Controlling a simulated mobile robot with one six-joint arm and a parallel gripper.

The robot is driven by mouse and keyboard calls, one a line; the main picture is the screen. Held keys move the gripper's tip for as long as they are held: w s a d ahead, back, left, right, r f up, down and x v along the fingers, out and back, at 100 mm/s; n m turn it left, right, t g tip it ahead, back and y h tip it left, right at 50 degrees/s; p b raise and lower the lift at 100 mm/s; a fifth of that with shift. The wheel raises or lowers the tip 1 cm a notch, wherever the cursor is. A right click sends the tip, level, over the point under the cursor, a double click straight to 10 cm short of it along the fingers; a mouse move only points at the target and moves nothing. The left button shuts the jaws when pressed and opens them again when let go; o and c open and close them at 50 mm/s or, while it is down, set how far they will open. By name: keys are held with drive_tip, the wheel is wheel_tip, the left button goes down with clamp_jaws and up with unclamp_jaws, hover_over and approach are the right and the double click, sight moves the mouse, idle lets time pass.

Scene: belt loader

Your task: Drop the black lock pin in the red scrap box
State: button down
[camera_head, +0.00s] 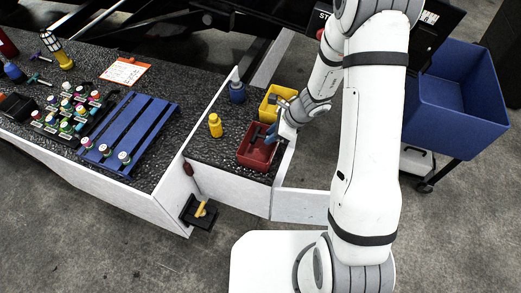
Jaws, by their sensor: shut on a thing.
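The red scrap box (246,163) is an open red bin on the dark speckled shelf, in the middle of the camera_head view. My gripper (272,133) points down over the right rear part of this box. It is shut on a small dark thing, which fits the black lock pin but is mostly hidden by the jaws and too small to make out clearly. I cannot tell how far above the box floor the gripper is. Dark shapes show inside the box, too small to name.
A yellow bin (268,107) stands right behind the red box. A yellow bottle (215,125) and a blue container (237,92) stand to its left. A white upright panel (212,115) separates the shelf from a bench with a blue slatted rack (130,135). A blue cart (460,115) stands right.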

drive_tip(key=c, duration=1.1)
unclamp_jaws()
drive_tip(key=v, duration=0.8)
drive_tip(key=shift+a, duration=0.1)
drive_tip(key=s+d+r+n+t+h, duration=0.1)
drive_tip(key=s+d+r+n+h, duration=0.2)
drive_tip(key=s+r+n, duration=0.6)
drive_tip(key=s+d+r+n+t+h+b, duration=0.1)
drive_tip(key=s+d+r+n+h, duration=0.2)
drive_tip(key=s+r+n, duration=0.6)
drive_tip(key=shift+s+d+r+n+h, duration=0.25)
drive_tip(key=shift+d+r+n+h, duration=0.05)
drive_tip(key=shift+d+r+n, duration=0.65)
